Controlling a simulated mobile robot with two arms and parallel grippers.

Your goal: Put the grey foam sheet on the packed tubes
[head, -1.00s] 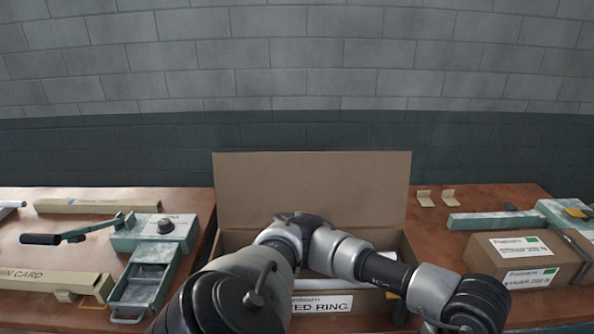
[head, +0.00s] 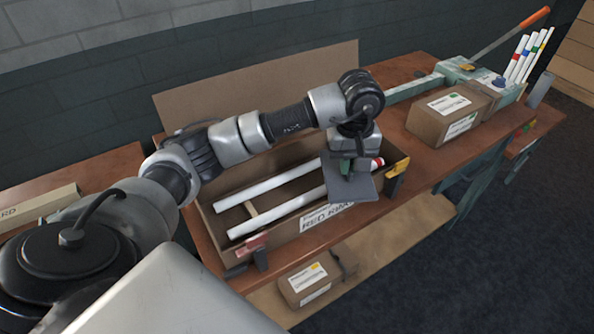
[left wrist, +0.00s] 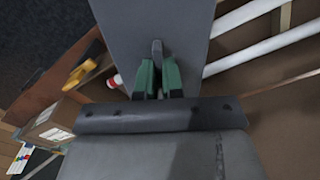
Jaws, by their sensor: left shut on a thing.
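My left gripper (head: 347,168) is shut on the grey foam sheet (head: 353,191) and holds it over the right end of the open cardboard box (head: 282,240). In the left wrist view the green fingers (left wrist: 158,80) pinch the foam sheet (left wrist: 130,25) near its edge. White tubes (head: 275,214) lie lengthwise in the box, and one red-marked end (head: 377,163) shows beside the sheet. The sheet and the gripper hide part of the tubes. I cannot tell whether the sheet touches them. My right gripper is not in view.
The box lid (head: 260,85) stands open behind. A closed labelled carton (head: 450,114) and a green tool with an orange-handled lever (head: 510,38) are to the right. Another carton (head: 312,280) is below on the lower shelf.

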